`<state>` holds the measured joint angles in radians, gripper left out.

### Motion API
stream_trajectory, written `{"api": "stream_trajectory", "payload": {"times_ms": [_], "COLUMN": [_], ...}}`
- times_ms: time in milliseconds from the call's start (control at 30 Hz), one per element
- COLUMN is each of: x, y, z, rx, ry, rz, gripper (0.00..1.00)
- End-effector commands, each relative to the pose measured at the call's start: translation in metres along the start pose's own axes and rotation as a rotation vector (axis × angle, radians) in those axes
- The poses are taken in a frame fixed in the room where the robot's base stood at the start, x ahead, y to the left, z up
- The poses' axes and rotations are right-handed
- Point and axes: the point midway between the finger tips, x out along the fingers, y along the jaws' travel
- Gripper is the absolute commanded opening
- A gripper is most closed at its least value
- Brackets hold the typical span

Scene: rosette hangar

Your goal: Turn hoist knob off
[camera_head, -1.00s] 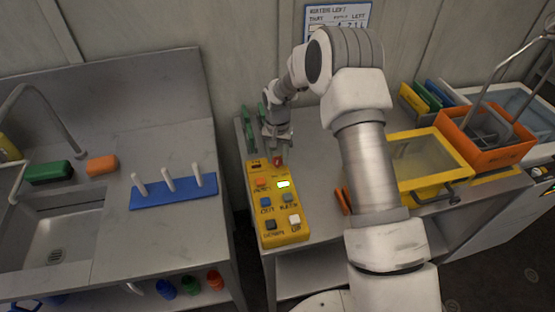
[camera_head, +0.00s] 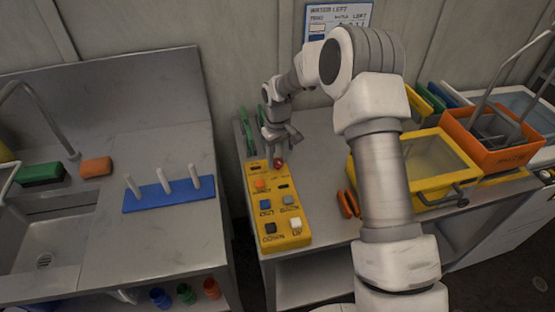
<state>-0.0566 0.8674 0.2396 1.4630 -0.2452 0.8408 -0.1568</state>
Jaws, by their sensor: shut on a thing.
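The yellow hoist control box (camera_head: 278,218) lies on the grey bench, with orange, blue, grey, black and white buttons. The red hoist knob (camera_head: 279,163) is at its far end. The small indicator (camera_head: 283,186) near the knob is dark green and unlit. My gripper (camera_head: 281,147) points down at the knob from behind, its fingers shut on the knob. The fingers hide part of the knob, and its exact angle is too small to read.
Green tools (camera_head: 246,130) lie behind the box. An orange-handled tool (camera_head: 347,204) lies to its right, near a yellow lidded case (camera_head: 428,152) and an orange crate (camera_head: 490,150). Left, across a gap, is a sink bench with a blue peg rack (camera_head: 169,194).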

Motion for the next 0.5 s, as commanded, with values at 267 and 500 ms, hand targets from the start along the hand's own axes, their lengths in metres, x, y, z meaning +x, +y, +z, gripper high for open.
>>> {"api": "stream_trajectory", "payload": {"times_ms": [267, 500], "x": [-0.0005, -0.0008], "y": [-0.0001, -0.0001], "z": [-0.0005, -0.0005], "rx": [-0.065, -0.076], "ry": [0.001, 0.001], "rz": [0.0, 0.001], "gripper": [0.0, 0.0]}}
